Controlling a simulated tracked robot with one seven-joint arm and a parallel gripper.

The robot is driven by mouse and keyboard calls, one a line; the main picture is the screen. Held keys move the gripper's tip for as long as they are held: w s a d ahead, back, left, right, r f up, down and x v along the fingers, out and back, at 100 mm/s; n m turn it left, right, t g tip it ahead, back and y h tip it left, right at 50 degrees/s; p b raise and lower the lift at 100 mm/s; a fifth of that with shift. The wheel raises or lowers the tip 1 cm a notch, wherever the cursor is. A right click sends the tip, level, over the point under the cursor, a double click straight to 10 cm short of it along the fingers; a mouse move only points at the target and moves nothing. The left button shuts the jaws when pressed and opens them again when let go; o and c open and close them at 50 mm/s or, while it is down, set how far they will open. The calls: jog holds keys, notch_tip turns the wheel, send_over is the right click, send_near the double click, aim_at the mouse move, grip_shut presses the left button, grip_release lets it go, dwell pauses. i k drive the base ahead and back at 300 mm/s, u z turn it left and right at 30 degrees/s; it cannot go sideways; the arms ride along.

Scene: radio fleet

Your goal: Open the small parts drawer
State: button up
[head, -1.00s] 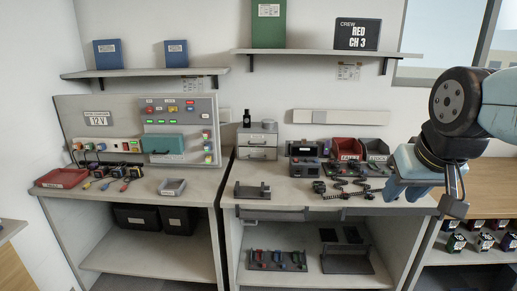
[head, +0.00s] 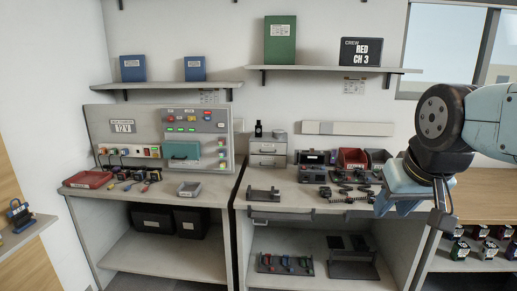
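A small grey drawer unit (head: 268,154) stands on the right workbench against the wall, left of the dark radio equipment. It has two stacked drawer fronts with pale labels, and both look shut. A small grey box sits on its top at the right, and a dark bottle (head: 258,129) shows at its top left. My gripper (head: 440,212) hangs at the right of the head view, in front of the right end of the bench. It is well to the right of the drawer unit and apart from it. Its fingers are seen edge-on, so their opening is unclear.
A grey bracket-like stand (head: 264,194) sits on the bench in front of the drawer unit. A dark device (head: 312,158), a red bin (head: 352,158) and several small dark items lie to its right. A wall shelf (head: 330,69) is above. The charger panel (head: 160,135) is on the left.

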aim_at(264, 148)
jog(key=u, duration=0.5)
jog(key=i, duration=2.05)
jog(key=z, duration=0.5)
jog(key=k, duration=0.9)
jog(key=z, duration=0.25)
jog(key=i, duration=0.9)
jog(key=u, duration=0.1)
